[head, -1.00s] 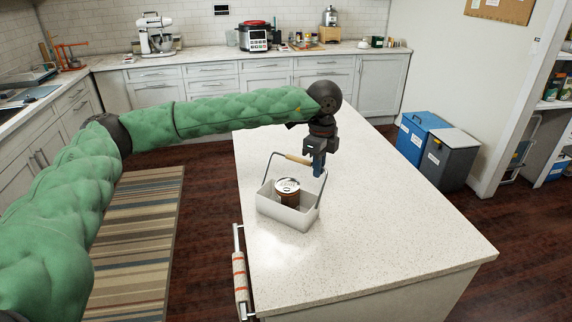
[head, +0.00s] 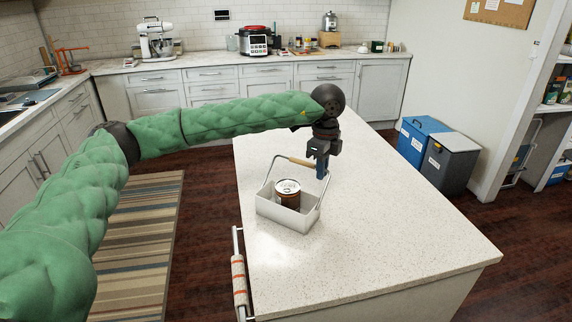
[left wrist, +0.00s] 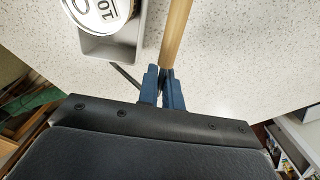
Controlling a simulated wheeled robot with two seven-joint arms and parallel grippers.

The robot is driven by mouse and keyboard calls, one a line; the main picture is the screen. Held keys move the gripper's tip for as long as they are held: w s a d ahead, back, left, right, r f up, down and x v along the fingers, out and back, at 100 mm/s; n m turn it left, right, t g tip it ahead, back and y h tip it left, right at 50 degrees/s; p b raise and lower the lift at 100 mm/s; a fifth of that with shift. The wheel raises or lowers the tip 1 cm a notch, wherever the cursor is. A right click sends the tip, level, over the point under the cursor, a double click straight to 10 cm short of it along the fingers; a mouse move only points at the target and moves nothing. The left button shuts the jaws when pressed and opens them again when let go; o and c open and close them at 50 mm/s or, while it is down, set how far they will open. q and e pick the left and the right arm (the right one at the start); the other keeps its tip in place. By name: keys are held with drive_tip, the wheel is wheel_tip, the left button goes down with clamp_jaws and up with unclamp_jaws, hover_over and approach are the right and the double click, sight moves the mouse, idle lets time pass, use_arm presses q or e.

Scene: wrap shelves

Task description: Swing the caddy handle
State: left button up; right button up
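The caddy is a light grey open box (head: 288,217) on the white island top, with a labelled can (head: 287,187) standing in it. Its wire handle with a wooden grip (head: 301,162) stands raised above the box. The grip also shows in the left wrist view (left wrist: 177,32), running down to my fingertips. My left gripper (head: 322,172) points down at the right end of the grip. Its blue fingers (left wrist: 163,72) are close together with a narrow gap; whether they touch the handle is hidden. My right gripper is not in view.
The island top (head: 400,230) is clear to the right of the caddy. A towel (head: 239,280) hangs on a rail at its near left edge. Blue and grey bins (head: 449,160) stand on the floor at the right.

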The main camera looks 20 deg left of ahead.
use_arm(q)
drive_tip(key=shift+w+f, duration=0.1)
drive_tip(key=shift+w, duration=0.05)
drive_tip(key=shift+w+d+f+b, duration=0.15)
drive_tip(key=shift+w+f+b, duration=0.35)
drive_tip(key=shift+f+b, duration=0.1)
drive_tip(key=o, duration=0.4)
drive_tip(key=shift+r, duration=0.2)
drive_tip(key=shift+r+p, duration=0.8)
drive_tip(key=shift+r, duration=2.55)
